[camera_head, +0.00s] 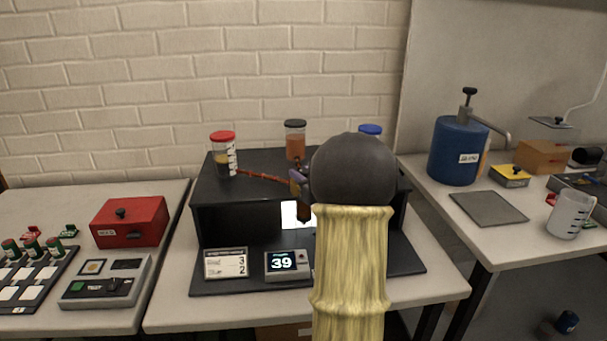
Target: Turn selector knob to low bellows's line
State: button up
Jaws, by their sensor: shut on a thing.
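My arm, with a dark grey ball joint and a yellow ribbed link, covers the right middle of the black bench unit (222,183). Only a small purplish and brown part of my gripper (299,182) shows left of the ball joint, in front of the unit's upper edge. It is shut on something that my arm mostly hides. A thin red-brown rod (262,178) runs left from there to the red-lidded jar (223,160). I cannot make out the selector knob, its pointer or a low bellows.
Black-lidded (295,140) and blue-lidded (370,130) jars stand on the unit. A card (226,264) and a display reading 39 (288,264) sit in front. A red box (130,222) stands left. A blue pump cylinder (457,150) and beaker (571,214) stand on the right table.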

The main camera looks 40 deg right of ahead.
jog(key=o, duration=1)
jog(key=shift+c, duration=0.2)
jog(key=shift+s, duration=0.1)
jog(key=s+a, duration=0.1)
jog(key=s, duration=1.6)
jog(key=shift+a, duration=0.15)
